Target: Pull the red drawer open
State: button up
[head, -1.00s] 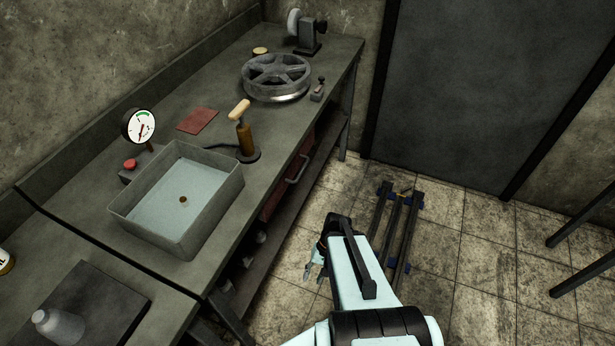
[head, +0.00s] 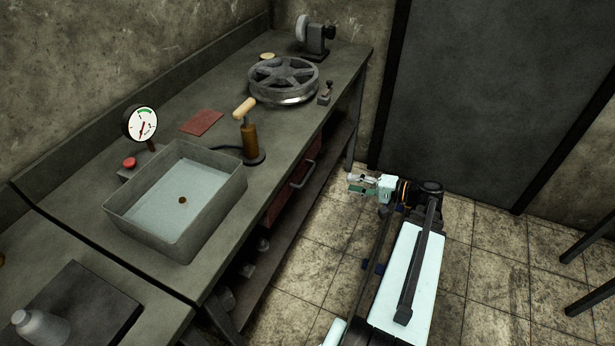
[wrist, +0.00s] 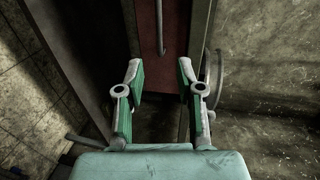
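The red drawer (head: 279,204) sits under the top of the grey workbench and appears closed. Its curved metal handle (head: 304,176) faces the open floor. In the wrist view the drawer front (wrist: 146,22) is at the top, with the handle (wrist: 161,38) hanging as a thin bar near the middle. My gripper (head: 353,184) is to the right of the handle, apart from it and pointing toward the bench. In the wrist view my gripper (wrist: 159,76) is open, its green-padded fingers apart and empty. The handle lies ahead, roughly in line with the gap between them.
The workbench (head: 205,115) carries a grey water tray (head: 214,213), a brown-bodied tool (head: 249,136), a spoked wheel (head: 283,76) and a gauge (head: 140,123). A lower shelf (head: 300,225) runs below the drawer. The tiled floor (head: 470,235) beside the bench has free room.

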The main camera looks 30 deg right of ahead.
aim_at(307, 176)
jog(key=p+x, duration=0.3)
jog(key=x, duration=1.3)
jog(key=shift+w+a, duration=0.15)
jog(key=shift+w, duration=0.05)
grip_shut()
